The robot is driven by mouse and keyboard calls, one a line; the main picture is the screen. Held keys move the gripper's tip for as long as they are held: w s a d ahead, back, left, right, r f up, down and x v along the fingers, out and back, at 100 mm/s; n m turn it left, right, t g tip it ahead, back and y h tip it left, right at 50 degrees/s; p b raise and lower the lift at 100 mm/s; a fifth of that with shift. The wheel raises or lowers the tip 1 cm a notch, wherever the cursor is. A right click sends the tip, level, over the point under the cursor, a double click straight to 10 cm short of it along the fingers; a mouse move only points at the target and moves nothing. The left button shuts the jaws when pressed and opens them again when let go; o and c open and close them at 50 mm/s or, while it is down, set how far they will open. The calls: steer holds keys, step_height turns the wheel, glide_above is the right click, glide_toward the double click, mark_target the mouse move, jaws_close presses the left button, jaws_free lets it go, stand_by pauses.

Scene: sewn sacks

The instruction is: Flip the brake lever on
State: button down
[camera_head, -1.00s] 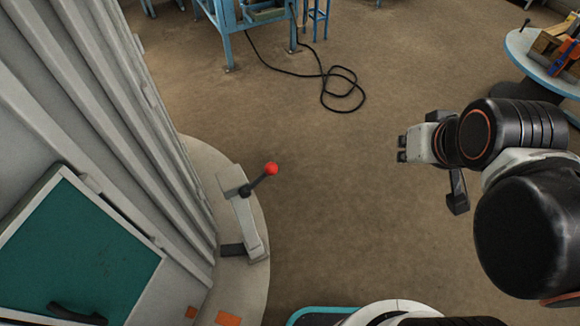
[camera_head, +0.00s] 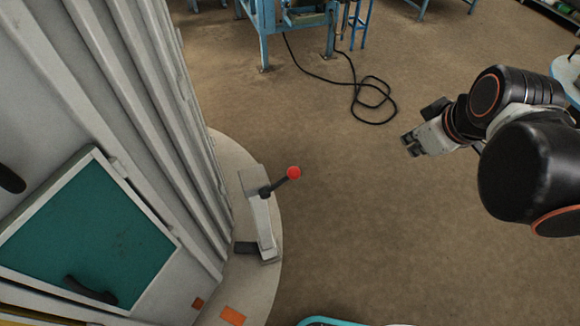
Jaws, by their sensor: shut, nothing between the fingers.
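The brake lever (camera_head: 280,181) is a short dark rod with a red ball knob (camera_head: 293,172) at its end. It sticks out up and to the right from a light grey bracket (camera_head: 261,222), which stands on the rounded grey base of a large machine. My gripper (camera_head: 408,145) is at the right, well apart from the lever, with its fingers pointing left. It is shut and empty. Nothing hides the lever.
The grey ribbed machine (camera_head: 150,110) with a green panel (camera_head: 90,235) fills the left side. A black cable (camera_head: 372,100) lies coiled on the floor near a blue workbench (camera_head: 264,40). The brown floor between lever and gripper is clear.

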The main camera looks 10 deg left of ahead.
steer(key=w+a+f+n+g+y, duration=0.2)
steer(key=w+a+f+n, duration=0.85)
steer(key=n, duration=0.35)
steer(key=s+a+f+n+g, duration=0.1)
steer(key=s+a+n, duration=0.1)
steer(key=s+a, duration=0.2)
steer(key=s+a+f+n+g, duration=0.1)
steer(key=s+a, duration=0.3)
steer(key=a, duration=0.6)
steer(key=shift+s+a+f+n+g, duration=0.2)
steer(key=shift+a+f+n+g, duration=0.2)
steer(key=shift+n, duration=0.1)
steer(key=shift+f, duration=0.1)
steer(key=b, duration=0.5)
glide_toward(280, 183)
steer(key=shift+w+a+f+b, duration=0.1)
steer(key=shift+w+f+b, duration=0.1)
steer(key=shift+f, duration=0.3)
steer(key=shift+w+a+f+b, duration=0.1)
steer(key=shift+w+f+b, duration=0.1)
steer(key=shift+f, duration=0.3)
